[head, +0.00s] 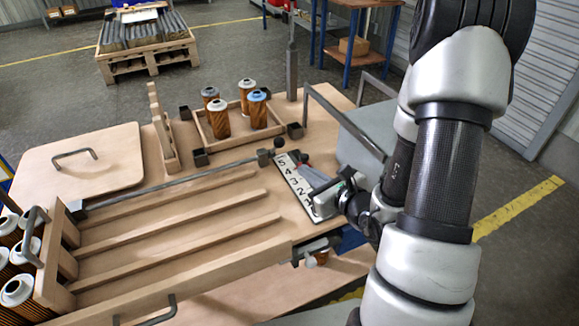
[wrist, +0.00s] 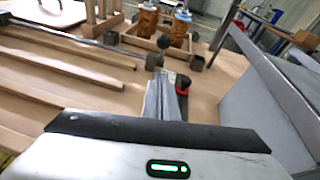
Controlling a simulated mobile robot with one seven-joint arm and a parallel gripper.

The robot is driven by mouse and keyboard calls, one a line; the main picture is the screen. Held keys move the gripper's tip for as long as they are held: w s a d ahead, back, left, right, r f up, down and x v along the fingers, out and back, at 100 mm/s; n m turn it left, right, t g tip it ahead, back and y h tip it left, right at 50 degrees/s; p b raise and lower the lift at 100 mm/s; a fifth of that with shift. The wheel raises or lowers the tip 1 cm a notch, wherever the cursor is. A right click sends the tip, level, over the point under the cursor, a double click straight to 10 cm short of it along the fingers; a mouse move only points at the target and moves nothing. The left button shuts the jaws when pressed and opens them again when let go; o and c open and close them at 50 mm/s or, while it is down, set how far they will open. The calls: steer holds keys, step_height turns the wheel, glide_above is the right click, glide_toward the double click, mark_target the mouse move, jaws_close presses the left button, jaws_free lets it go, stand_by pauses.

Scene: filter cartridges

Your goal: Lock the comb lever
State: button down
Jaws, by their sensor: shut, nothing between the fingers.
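A long grey bar (head: 180,184), which looks like the comb lever, lies along the far edge of the slatted wooden rack (head: 170,225). My gripper (head: 304,168) is shut and empty, low over the numbered plate (head: 292,178), just right of and nearer than the knobs. In the wrist view its closed fingers (wrist: 168,80) point toward the knobs; contact cannot be made out. A small red part shows beside the fingertips.
A wooden tray (head: 238,137) with several filter cartridges (head: 258,108) stands behind the knobs. A wooden upright (head: 162,130) and a grey post (head: 292,70) stand nearby. A grey box with a handle frame (head: 345,122) is on the right. More cartridges (head: 18,290) stand at the left.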

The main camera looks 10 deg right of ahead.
steer(key=w+a, duration=0.3)
steer(key=w, duration=0.5)
steer(key=shift+r, duration=0.2)
steer(key=shift+d+r, duration=0.1)
steer(key=shift+d, duration=0.05)
